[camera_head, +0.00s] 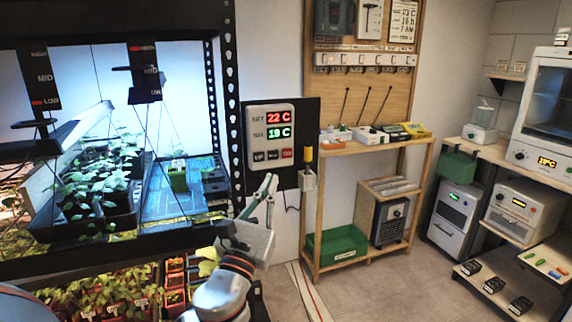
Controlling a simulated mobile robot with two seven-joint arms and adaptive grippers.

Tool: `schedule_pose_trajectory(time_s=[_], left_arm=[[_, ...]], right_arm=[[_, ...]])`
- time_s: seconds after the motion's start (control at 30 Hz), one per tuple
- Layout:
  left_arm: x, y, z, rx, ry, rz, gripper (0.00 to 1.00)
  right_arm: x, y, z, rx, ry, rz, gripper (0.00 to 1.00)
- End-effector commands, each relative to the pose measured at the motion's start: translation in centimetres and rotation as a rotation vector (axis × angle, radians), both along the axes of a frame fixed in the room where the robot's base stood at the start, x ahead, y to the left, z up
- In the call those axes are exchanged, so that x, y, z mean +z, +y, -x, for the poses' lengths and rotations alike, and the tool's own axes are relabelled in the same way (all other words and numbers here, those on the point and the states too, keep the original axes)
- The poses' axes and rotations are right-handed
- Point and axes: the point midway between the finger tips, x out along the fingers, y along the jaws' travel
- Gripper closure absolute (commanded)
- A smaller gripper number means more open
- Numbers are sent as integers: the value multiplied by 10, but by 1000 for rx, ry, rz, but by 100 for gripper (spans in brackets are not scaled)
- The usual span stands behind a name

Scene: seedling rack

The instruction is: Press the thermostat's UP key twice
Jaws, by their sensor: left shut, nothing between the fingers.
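The thermostat (255,140) is a pale panel on a dark board beside the rack. Its upper display reads SET 22 C in red. Its lower display reads 19 C in green. A row of keys runs along its bottom: the UP key (258,156) at left, a dark key (272,155) in the middle and a red key (286,153) at right. My left gripper (270,183) is shut and empty, with its fingertips pointing up just below the keys in the picture. I cannot tell how far they are from the panel. My right gripper is not in view.
The seedling rack (226,90) with lit plants stands at left, and potted seedlings (110,291) sit below it. A yellow-topped tool (308,160) hangs right of the thermostat. A wooden shelf (375,146) holds a green bin (338,243). Floor is clear at centre right.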

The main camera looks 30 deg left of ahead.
Motion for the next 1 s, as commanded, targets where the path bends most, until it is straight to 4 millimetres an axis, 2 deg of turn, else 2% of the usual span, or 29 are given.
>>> schedule_pose_trajectory(time_s=[0.1,0.2,0.57,0.77,1.0], left_arm=[[13,2,4,43,-24,-70,100],[17,2,5,57,-30,-91,100],[17,4,4,57,-29,-91,100],[16,16,-7,58,-29,-92,100],[14,40,-28,57,-27,-91,100]], right_arm=[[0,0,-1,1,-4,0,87],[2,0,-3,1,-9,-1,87],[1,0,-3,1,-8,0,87],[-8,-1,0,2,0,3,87],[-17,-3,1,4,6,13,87]])
